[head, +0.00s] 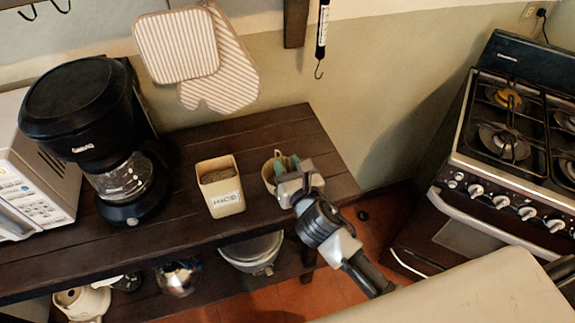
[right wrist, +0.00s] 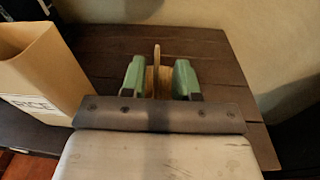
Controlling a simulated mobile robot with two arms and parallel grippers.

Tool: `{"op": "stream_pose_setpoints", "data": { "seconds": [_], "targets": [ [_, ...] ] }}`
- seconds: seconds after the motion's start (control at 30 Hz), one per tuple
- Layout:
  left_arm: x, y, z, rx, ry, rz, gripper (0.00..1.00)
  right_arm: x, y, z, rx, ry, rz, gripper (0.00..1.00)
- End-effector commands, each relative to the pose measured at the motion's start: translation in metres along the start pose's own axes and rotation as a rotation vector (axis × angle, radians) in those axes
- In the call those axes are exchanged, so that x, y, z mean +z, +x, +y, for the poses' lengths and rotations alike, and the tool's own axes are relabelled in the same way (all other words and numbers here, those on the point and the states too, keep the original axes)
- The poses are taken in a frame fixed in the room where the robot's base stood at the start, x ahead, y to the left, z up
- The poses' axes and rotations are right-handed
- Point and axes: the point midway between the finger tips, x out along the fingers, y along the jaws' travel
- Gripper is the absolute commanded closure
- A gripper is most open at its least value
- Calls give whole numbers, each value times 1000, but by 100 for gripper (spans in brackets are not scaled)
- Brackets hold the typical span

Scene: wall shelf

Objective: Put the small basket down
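The small basket (head: 268,178) is tan and appears to stand on the dark wooden shelf (head: 330,186), near its right end. My right gripper (head: 287,164) is over it and hides much of it. In the right wrist view, the two green fingers of my right gripper (right wrist: 159,78) are apart. A thin tan upright part of the basket (right wrist: 156,72) stands between them, with a gap visible on each side. The fingers do not look closed on it. My left gripper is in neither view.
A tan rice box (head: 221,188) stands just left of the basket, also in the right wrist view (right wrist: 38,65). A coffee maker (head: 100,130) and a white microwave (head: 35,165) are farther left. Oven mitts (head: 215,60) hang above. A stove (head: 500,150) stands at right.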

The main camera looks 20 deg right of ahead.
Motion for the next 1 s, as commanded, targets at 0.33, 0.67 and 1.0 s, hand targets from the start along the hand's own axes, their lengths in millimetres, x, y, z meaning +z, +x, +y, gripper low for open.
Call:
{"op": "stream_pose_setpoints", "data": {
  "seconds": [0.33, 0.67, 1.0],
  "targets": [
    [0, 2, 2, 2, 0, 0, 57, -1, -19, 0, 1, -2, 2, 70],
    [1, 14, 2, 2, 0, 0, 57, -1, -88, 0, 1, 0, 2, 70],
    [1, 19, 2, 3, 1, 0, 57, 1, -120, 0, 0, 0, 0, 70]
  ]
}}
